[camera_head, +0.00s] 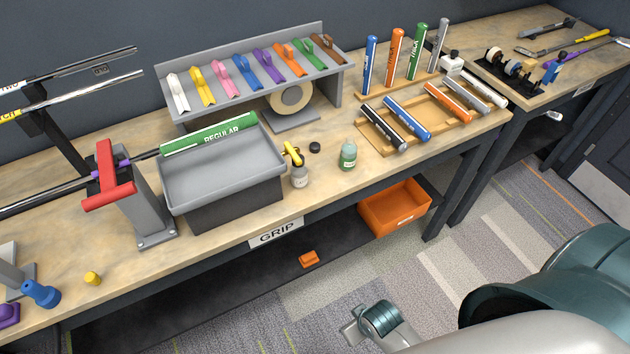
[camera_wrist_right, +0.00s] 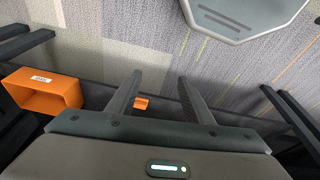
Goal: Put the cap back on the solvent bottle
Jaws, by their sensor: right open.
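A small green bottle (camera_head: 348,156) stands upright near the front edge of the bench. A small grey bottle with a pale label (camera_head: 300,177) stands to its left. A yellow piece (camera_head: 292,154) shows at or just behind its top; I cannot tell if they touch. I cannot tell from the labels which bottle holds solvent. A small black cap (camera_head: 315,147) lies on the bench between and behind the bottles. My right gripper (camera_wrist_right: 160,78) is open and empty, over the floor in front of the bench; it also shows in the head view (camera_head: 354,326). My left gripper is not in view.
A grey tray (camera_head: 225,170) stands left of the bottles, and a wooden rack (camera_head: 420,105) with grips lies to the right. A tape roll (camera_head: 290,97) is behind. An orange bin (camera_head: 394,208) and small orange block (camera_head: 309,259) are below the bench top.

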